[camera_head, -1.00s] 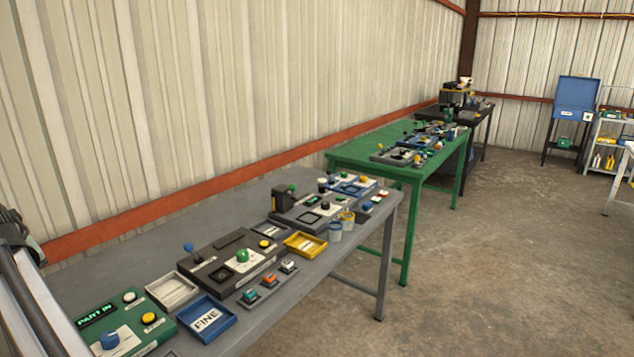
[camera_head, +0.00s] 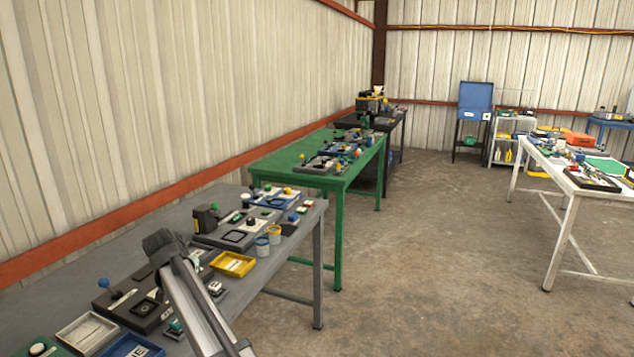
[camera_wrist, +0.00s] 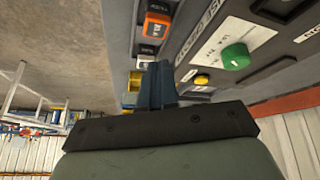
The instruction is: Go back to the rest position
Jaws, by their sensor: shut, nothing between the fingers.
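My gripper (camera_wrist: 157,85) shows in the wrist view with its two dark fingers together and nothing between them. It is over or beside a dark grey control box (camera_wrist: 215,45) with a green knob (camera_wrist: 235,56) and a yellow button (camera_wrist: 202,79). An orange switch (camera_wrist: 156,25) is beside the fingertips. I cannot tell the exact gap to these things. In the head view my arm (camera_head: 195,300) rises from the bottom edge in front of the grey table (camera_head: 313,232) and hides part of the devices on it.
The grey table carries a yellow tray (camera_head: 233,264), a white tray (camera_head: 87,333), a blue tray (camera_head: 130,347) and several control boxes. A green table (camera_head: 290,155) stands behind it, along the metal wall (camera_head: 200,90). A white table (camera_head: 560,178) stands at right. Open concrete floor (camera_head: 430,250) lies between.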

